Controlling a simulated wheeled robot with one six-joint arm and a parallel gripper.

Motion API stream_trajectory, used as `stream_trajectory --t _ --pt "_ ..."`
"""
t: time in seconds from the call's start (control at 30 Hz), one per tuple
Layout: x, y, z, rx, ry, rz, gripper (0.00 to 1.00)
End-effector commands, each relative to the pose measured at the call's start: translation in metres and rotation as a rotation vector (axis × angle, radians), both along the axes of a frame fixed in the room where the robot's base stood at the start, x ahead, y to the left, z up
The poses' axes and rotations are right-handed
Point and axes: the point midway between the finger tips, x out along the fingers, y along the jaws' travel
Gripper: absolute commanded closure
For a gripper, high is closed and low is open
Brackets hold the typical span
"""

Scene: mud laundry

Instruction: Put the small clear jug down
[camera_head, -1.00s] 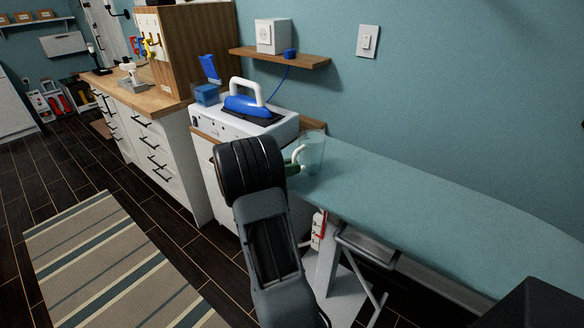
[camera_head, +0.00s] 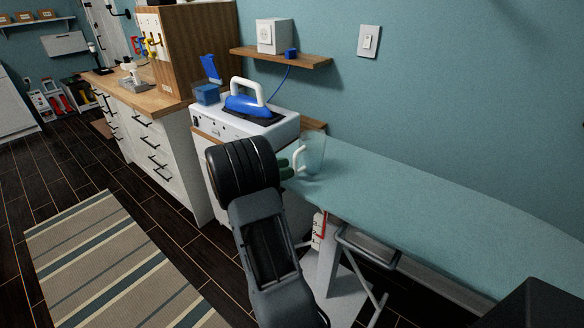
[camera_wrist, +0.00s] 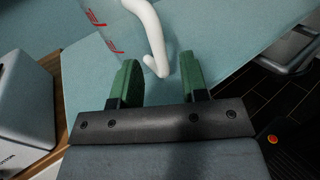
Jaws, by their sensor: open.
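The small clear jug (camera_head: 314,154) stands upright at the left end of the teal ironing board (camera_head: 420,205), with its white handle toward my gripper. In the wrist view the jug (camera_wrist: 112,28) has red markings, and its white handle (camera_wrist: 152,40) ends just ahead of the space between my green fingertips. My gripper (camera_wrist: 160,82) is open and empty, with a finger on each side of the handle's lower end. In the head view my arm hides most of my gripper (camera_head: 287,168), with only some green showing beside the handle.
A blue and white iron (camera_head: 250,102) sits on the white unit (camera_head: 270,128) left of the board. A wooden shelf (camera_head: 285,58) is on the wall above. The board right of the jug is clear. A striped rug (camera_head: 110,265) lies on the floor.

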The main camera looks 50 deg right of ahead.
Motion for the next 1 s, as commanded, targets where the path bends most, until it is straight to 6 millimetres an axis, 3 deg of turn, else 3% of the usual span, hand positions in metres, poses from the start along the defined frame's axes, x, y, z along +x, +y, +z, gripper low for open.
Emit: stream_trajectory --t 0.3,0.67,0.87,1.0 --pt "0.034 0.051 0.000 0.000 0.000 0.003 0.59" --pt "0.050 0.077 0.000 0.001 -0.001 -0.001 0.59" --pt "0.034 0.097 0.004 0.095 -0.164 -0.007 0.59" --pt "0.004 0.143 -0.001 0.280 -0.496 -0.052 0.59"
